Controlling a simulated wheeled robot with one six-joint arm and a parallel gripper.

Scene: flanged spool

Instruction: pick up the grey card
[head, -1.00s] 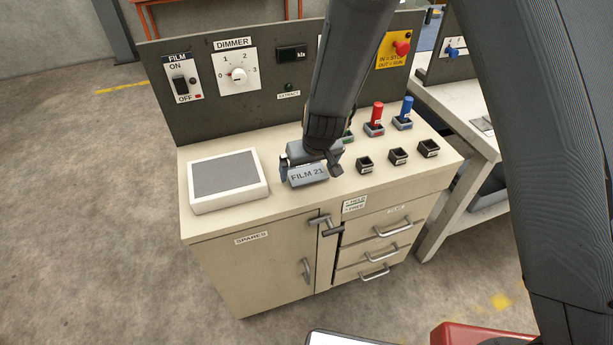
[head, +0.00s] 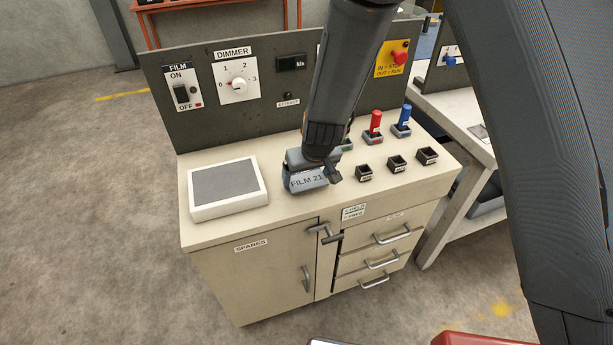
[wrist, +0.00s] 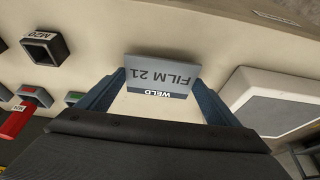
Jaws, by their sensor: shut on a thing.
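The grey card (head: 308,181), marked FILM 21, is between the fingers of my gripper (head: 310,174), over the counter right of the white-framed pad. In the wrist view the card (wrist: 163,75) shows its FILM 21 face and a darker strip marked WELD, with a blue-grey finger at each side. My gripper (wrist: 160,98) is shut on it. I cannot tell whether the card's lower edge touches the counter.
A white-framed grey pad (head: 228,188) lies left on the counter (head: 235,228). Small black sockets (head: 397,163) stand to the right, with a red peg (head: 375,124) and a blue peg (head: 404,116) behind. An upright switch panel (head: 215,125) closes the back.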

